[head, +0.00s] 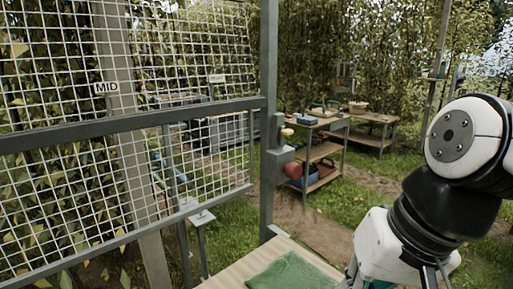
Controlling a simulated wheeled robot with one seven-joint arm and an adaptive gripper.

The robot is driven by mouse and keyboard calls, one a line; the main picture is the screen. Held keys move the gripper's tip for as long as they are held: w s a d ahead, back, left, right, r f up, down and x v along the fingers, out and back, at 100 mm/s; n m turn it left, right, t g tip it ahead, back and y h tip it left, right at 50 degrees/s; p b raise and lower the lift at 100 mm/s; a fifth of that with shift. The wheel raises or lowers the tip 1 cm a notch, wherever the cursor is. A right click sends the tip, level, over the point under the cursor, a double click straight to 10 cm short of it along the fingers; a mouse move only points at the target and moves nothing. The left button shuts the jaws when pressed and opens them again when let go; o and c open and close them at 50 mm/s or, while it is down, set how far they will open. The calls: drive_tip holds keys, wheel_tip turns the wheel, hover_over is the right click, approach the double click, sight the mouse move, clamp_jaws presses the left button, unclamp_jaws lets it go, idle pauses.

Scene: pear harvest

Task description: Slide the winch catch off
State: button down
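I cannot make out a winch or its catch for certain. A grey box-shaped fitting (277,158) sits on the upright metal post at the edge of the mesh gate; I cannot tell whether it is the catch. My gripper (395,284) is at the bottom right, below my white and black arm. It is to the right of and nearer than the fitting, apart from it. The picture's bottom edge cuts off its fingers, so their opening is hidden.
A pale board (228,277) with a green mat (294,272) lies at the bottom. Wooden benches (322,152) with boxes stand farther back. Grass and a dirt path lie between.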

drive_tip(key=w+a+r+m+g+y, duration=0.1)
drive_tip(key=w+a+m+y, duration=0.45)
drive_tip(key=w+a, duration=0.2)
drive_tip(key=m+t+y+b, duration=0.2)
drive_tip(key=m+t+y, duration=0.2)
drive_tip(key=m+t, duration=1.4)
approach(282, 140)
drive_tip(key=s+d+m+g, duration=0.3)
drive_tip(key=s, duration=0.1)
drive_tip(key=shift+w+d+r, duration=0.2)
drive_tip(key=shift+w+r, duration=0.05)
drive_tip(key=shift+r, duration=0.05)
drive_tip(key=x, duration=1)
drive_tip(key=shift+r, duration=0.15)
drive_tip(key=shift+s, duration=0.1)
